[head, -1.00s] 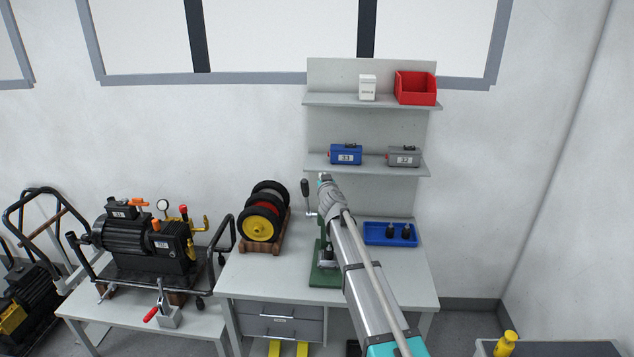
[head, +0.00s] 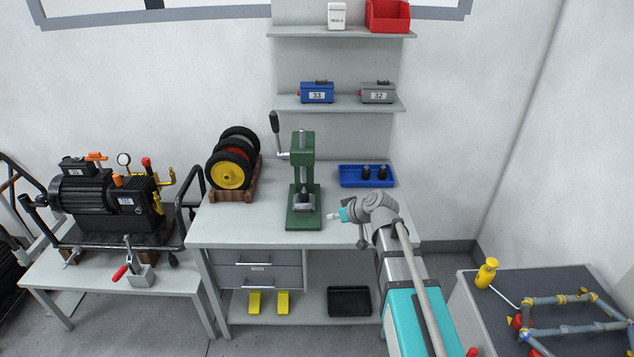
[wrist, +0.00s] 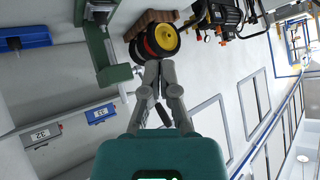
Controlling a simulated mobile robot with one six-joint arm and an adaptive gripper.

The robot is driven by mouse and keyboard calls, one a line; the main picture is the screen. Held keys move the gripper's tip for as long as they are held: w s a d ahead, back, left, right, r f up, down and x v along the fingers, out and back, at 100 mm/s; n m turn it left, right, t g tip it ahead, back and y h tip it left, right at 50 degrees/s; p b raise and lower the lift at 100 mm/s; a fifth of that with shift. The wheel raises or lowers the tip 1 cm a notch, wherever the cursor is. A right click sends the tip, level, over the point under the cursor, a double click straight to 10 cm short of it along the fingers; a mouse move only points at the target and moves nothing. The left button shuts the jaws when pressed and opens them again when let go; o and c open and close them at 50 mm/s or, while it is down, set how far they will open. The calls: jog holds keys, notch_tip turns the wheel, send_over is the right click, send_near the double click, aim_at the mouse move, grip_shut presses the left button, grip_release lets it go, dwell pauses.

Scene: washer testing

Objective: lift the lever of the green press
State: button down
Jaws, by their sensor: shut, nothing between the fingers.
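The green press (head: 302,165) stands upright on the workbench in the head view. Its lever (head: 274,122) has a black handle and points up, tilted slightly left, on the press's left side. My gripper (head: 332,217) is right of the press base in the head picture, apart from the lever and pointing left. In the wrist view the gripper (wrist: 159,64) is shut and empty. The press (wrist: 100,45) shows at upper left there, beside the fingers. The fingers partly hide the lever area in that view.
Wheels on a wooden rack (head: 230,172) stand left of the press. A blue tray (head: 366,176) with two dark parts lies at its right. A shelf with a blue box (head: 317,92) and a grey box (head: 377,92) is behind. The bench front is mostly clear.

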jog(key=s+d+f+m+g+h+b, duration=0.2)
jog(key=s+d+f, duration=0.4)
jog(key=s+d, duration=0.3)
jog(key=s+d+f+m+g+h+b, duration=0.3)
jog(key=s+d+f+m+g+h, duration=0.1)
jog(key=s+d, duration=0.5)
notch_tip(320, 180, down, 3)
jog(key=shift+s+d+f+m+h, duration=0.1)
jog(key=shift+s+d+m+h, duration=0.25)
jog(key=shift+s+m+h, duration=0.55)
jog(key=shift+w, duration=0.4)
